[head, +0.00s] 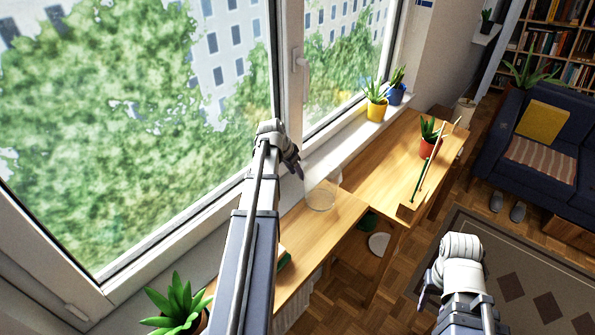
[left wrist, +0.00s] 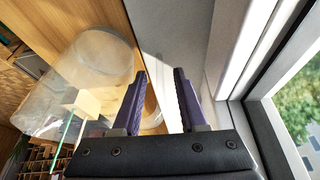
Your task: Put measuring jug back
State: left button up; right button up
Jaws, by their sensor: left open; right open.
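A clear, see-through measuring jug (head: 320,196) stands on the wooden desk (head: 345,218) near the window side. In the left wrist view the jug (left wrist: 85,85) fills the left part, beside my left fingers. A curved clear edge, possibly its handle, shows between and behind the fingers. My left gripper (head: 298,171) is open, just to the left of the jug at the window sill side; in the left wrist view its two dark fingers (left wrist: 160,76) are apart. Whether they touch the jug I cannot tell. My right gripper (head: 424,298) is over the floor by the rug, away from the desk.
Yellow (head: 376,110) and blue (head: 396,95) plant pots stand on the sill. Another plant (head: 178,305) is at bottom left. A dark sofa (head: 520,165) stands right.

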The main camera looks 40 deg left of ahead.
pick_arm(q)
jog(key=d+p+v, duration=0.1)
jog(key=p+v, duration=0.7)
jog(key=v, duration=0.1)
jog(key=shift+s+a+r, duration=0.2)
jog(key=shift+a+r, duration=0.15)
jog(key=shift+a, duration=0.15)
